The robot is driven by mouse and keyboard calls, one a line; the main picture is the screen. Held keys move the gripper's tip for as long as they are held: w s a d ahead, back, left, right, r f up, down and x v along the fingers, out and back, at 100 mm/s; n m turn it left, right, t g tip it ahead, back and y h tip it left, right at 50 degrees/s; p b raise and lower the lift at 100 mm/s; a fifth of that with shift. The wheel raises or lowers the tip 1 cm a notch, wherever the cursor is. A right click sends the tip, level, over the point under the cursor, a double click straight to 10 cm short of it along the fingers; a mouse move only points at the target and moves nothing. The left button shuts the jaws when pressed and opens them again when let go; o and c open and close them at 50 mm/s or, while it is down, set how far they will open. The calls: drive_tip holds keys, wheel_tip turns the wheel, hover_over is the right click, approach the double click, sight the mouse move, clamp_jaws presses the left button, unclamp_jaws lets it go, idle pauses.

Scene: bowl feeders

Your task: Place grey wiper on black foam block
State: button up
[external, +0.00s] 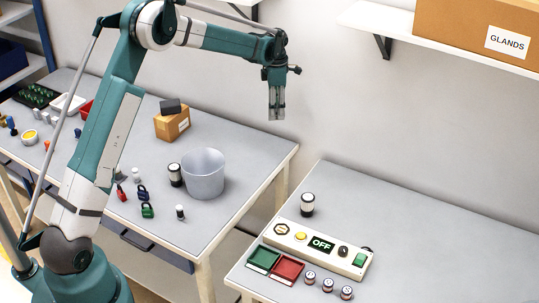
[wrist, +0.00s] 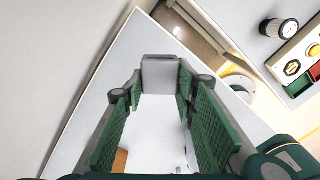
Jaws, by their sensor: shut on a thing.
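My gripper (external: 276,108) is high in the air, above and to the right of the left table, pointing down. In the wrist view its green-padded fingers (wrist: 161,90) are shut on a small grey block-like thing at their tips, which I take to be the grey wiper (wrist: 161,74). In the external view the wiper is hard to make out between the fingers. A dark block, which looks like the black foam block (external: 171,105), lies on top of a small cardboard box (external: 172,126) on the left table. It is left of and below my gripper, well apart from it.
A grey bucket (external: 203,178) and a dark-banded cylinder (external: 175,175) stand in front of the cardboard box. Small padlocks (external: 147,210) lie nearby. The right table has a control panel (external: 310,247) and green and red trays (external: 287,269). A shelf (external: 450,38) is at the upper right.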

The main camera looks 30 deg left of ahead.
drive_tip(key=s+a+r+n+p, duration=0.1)
drive_tip(key=s+a+r+n, duration=0.1)
drive_tip(key=a, duration=1.3)
drive_tip(key=s+a+r+n+p, duration=0.1)
drive_tip(key=s+a+r+n, duration=0.1)
drive_tip(key=a, duration=1.4)
drive_tip(key=s+a+r+n+p, duration=0.1)
drive_tip(key=s+a, duration=0.4)
drive_tip(key=a, duration=1.1)
wheel_tip(320, 180, up, 3)
drive_tip(key=shift+s+a+f+n, duration=0.1)
drive_tip(key=shift+s+a+n, duration=0.1)
drive_tip(key=shift+s+n, duration=0.3)
drive_tip(key=shift+w+f, duration=0.1)
hover_over(168, 104)
drive_tip(key=shift+w+a+f+p, duration=0.1)
drive_tip(key=shift+f+p, duration=0.15)
drive_tip(key=shift+f, duration=1.3)
drive_tip(key=shift+w+a+f+p, duration=0.1)
drive_tip(key=shift+f+p, duration=0.1)
drive_tip(key=shift+f, duration=1.3)
drive_tip(key=shift+f, duration=1.85)
drive_tip(key=shift+s+f, duration=0.1)
drive_tip(key=shift+f, duration=0.05)
